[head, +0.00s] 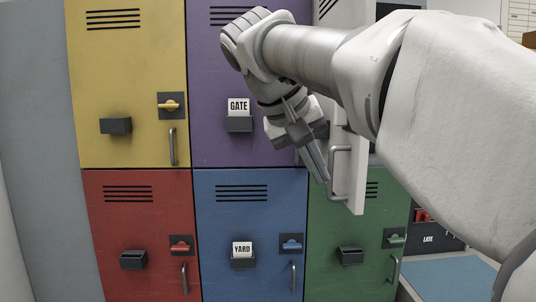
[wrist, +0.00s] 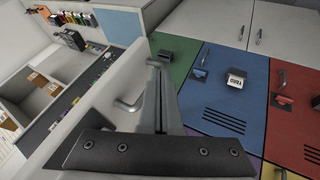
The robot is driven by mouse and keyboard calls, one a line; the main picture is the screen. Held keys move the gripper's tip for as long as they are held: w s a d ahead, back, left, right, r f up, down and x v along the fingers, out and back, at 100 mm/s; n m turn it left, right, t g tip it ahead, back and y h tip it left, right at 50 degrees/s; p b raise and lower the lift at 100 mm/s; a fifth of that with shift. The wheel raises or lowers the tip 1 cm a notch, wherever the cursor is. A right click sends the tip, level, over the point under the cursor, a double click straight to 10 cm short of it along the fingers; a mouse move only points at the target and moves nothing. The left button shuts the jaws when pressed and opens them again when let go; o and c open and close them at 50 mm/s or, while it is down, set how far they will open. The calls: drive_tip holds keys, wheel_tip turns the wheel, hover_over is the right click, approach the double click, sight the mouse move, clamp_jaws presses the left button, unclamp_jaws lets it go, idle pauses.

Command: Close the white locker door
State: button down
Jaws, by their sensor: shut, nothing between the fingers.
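The white locker door (head: 357,185) stands open in the upper right of the locker block, swung out towards me and seen nearly edge-on. Its grey bar handle (head: 333,165) is on the face turned left. My gripper (head: 323,178) is shut and empty, pointing down beside that face, just left of the handle. In the wrist view the white door (wrist: 105,92) lies left of my gripper (wrist: 165,75), and its handle (wrist: 128,104) shows close to the fingers. I cannot tell whether the fingers touch the door. My arm hides much of the door's upper part.
The yellow (head: 125,75), purple (head: 215,125), red (head: 135,225), blue (head: 225,210) and green (head: 335,215) lockers appear closed. A bench with a blue mat (head: 452,278) stands to the right. Open floor room is not clear.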

sight(353, 193)
drive_tip(key=shift+w+d+f, duration=0.15)
drive_tip(key=shift+d+f, duration=0.1)
drive_tip(key=shift+d, duration=0.55)
drive_tip(key=shift+w+d+f, duration=0.1)
drive_tip(key=shift+d+f, duration=0.15)
drive_tip(key=shift+d, duration=0.6)
drive_tip(key=shift+w+d+f, duration=0.15)
drive_tip(key=shift+d+f, duration=0.1)
drive_tip(key=shift+d, duration=0.55)
drive_tip(key=shift+d, duration=0.1)
